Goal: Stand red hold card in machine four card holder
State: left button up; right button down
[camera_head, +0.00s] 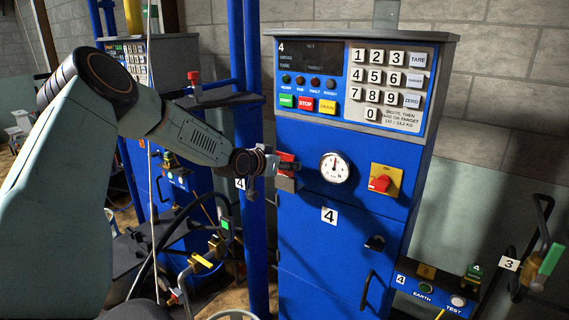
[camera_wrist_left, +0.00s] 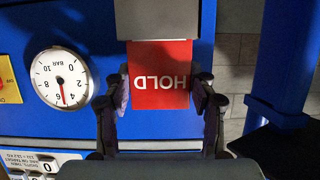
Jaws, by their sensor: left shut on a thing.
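The red hold card (camera_wrist_left: 160,75) is between the two fingers of my left gripper (camera_wrist_left: 160,95), with its HOLD lettering upside down in the wrist view. In the head view the card (camera_head: 287,158) is upright at the left edge of machine four's blue front (camera_head: 335,240). The grey card holder (camera_head: 286,184) is just below the card; in the wrist view the holder (camera_wrist_left: 158,20) meets the card's lower edge. I cannot tell how deep the card sits in it. My left gripper (camera_head: 279,166) is shut on the card. My right gripper is not in view.
A pressure gauge (camera_head: 334,168) and a red knob on a yellow plate (camera_head: 384,181) are right of the holder. A blue post (camera_head: 255,230) stands close on the left. The keypad panel (camera_head: 352,85) is above. Hoses and valves (camera_head: 203,262) crowd the lower left.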

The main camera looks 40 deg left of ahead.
pick_arm(q)
jog(key=shift+f, duration=0.1)
jog(key=o, duration=1.1)
jog(key=shift+c, duration=0.2)
jog(key=shift+r, duration=5)
